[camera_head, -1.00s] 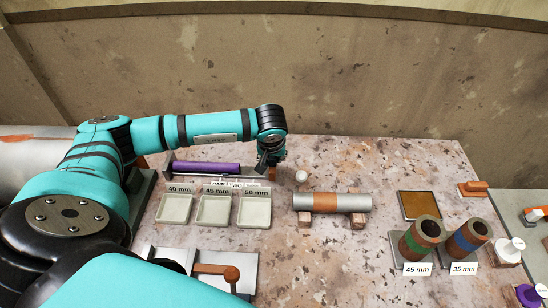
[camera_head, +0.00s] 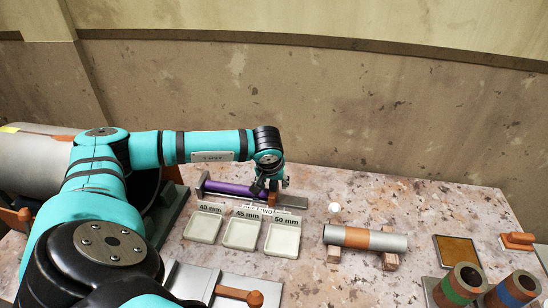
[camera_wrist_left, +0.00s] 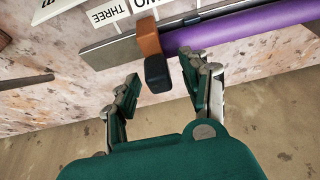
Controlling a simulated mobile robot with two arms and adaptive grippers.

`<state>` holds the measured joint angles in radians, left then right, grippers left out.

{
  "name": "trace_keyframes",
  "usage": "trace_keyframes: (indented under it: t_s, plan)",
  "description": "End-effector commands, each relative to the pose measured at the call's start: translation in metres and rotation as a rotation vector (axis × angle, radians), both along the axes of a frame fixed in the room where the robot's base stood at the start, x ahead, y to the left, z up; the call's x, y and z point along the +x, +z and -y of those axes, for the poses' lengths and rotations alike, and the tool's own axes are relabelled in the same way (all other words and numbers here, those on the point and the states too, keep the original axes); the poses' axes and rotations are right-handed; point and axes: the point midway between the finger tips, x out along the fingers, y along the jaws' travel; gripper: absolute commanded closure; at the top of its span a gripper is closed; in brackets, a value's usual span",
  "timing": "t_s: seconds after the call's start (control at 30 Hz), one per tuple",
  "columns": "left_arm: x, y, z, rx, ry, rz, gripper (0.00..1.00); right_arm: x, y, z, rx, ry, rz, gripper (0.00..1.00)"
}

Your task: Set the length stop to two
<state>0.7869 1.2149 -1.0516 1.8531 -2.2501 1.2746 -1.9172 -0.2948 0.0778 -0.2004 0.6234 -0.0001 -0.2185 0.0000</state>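The length stop is an orange-brown block with a black end. It sits on a grey rail (camera_head: 292,202) beside a purple bar (camera_head: 232,188) at the back of the table. The wrist view shows the stop (camera_wrist_left: 148,40), the rail (camera_wrist_left: 110,50) and the purple bar (camera_wrist_left: 245,30) close up. A label reading THREE (camera_wrist_left: 107,14) lies along the rail, and another label beside it is cut off. My left gripper (camera_head: 271,187) is at the stop. In the wrist view its fingers (camera_wrist_left: 165,85) are apart, with the stop's black end between or just beyond their tips; contact cannot be told.
Three pale trays (camera_head: 242,234), marked 40, 45 and 50 mm, stand in front of the rail. A grey pipe with an orange band (camera_head: 366,238) rests on wooden blocks to the right. A white round piece (camera_head: 335,208) lies behind it.

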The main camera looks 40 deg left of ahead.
Motion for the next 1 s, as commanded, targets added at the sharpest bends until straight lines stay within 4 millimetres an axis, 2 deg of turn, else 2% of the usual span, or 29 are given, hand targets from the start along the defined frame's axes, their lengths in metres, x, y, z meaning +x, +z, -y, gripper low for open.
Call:
trace_keyframes:
  t_s: [0.2, 0.33, 0.47, 0.7, 0.83, 1.0]
  plan:
    - [0.0, 0.001, 0.0, -0.001, 0.0, 0.0, 0.54, -0.009, -0.001, 0.005, -0.007, 0.002, -0.015, 0.6]
    - [-0.002, 0.01, 0.002, -0.002, 0.0, 0.003, 0.54, -0.008, -0.001, 0.005, -0.006, 0.001, -0.013, 0.6]
    - [-0.01, 0.031, 0.007, 0.001, -0.001, 0.003, 0.54, -0.007, 0.0, 0.004, -0.005, 0.001, -0.012, 0.6]
    - [-0.027, 0.079, 0.017, 0.0, -0.001, 0.005, 0.54, -0.007, -0.001, 0.003, -0.003, 0.001, -0.011, 0.6]
    - [-0.033, 0.097, 0.021, 0.0, 0.001, 0.002, 0.54, -0.007, -0.001, 0.002, -0.003, 0.0, -0.011, 0.6]
    - [-0.038, 0.109, 0.024, 0.0, 0.001, 0.001, 0.54, -0.006, -0.001, 0.002, -0.003, 0.0, -0.01, 0.6]
